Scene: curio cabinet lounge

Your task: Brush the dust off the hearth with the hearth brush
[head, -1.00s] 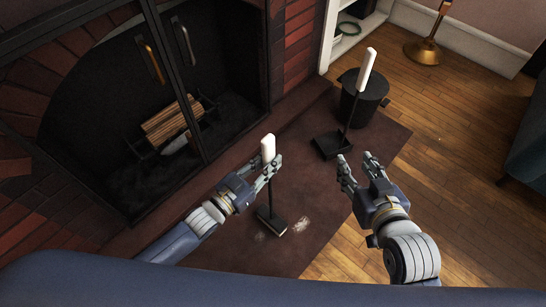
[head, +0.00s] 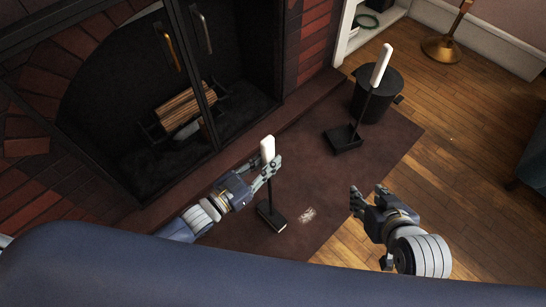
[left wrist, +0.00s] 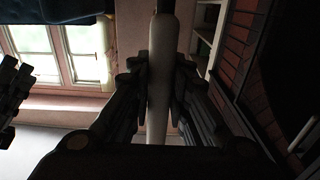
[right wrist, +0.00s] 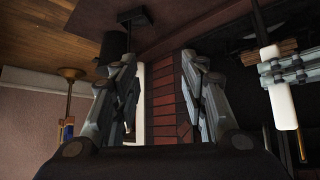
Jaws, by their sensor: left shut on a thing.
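The hearth brush has a white handle (head: 267,150) and a dark head (head: 272,217). My left gripper (head: 272,170) is shut on the handle, which also shows between its fingers in the left wrist view (left wrist: 160,75). The brush is upright, with its head down at the dark red hearth (head: 325,180). A pale dust patch (head: 307,215) lies just right of the head, apart from it. My right gripper (head: 368,192) is open and empty, above the hearth's right side. In the right wrist view its fingers (right wrist: 158,85) are spread.
A black dustpan (head: 342,140) with a tall white handle stands on the hearth, beside a black bucket (head: 377,95). The fireplace with logs (head: 187,110) is at left. A brass lamp base (head: 441,48) stands on the wood floor. A blue rounded form (head: 200,270) fills the bottom foreground.

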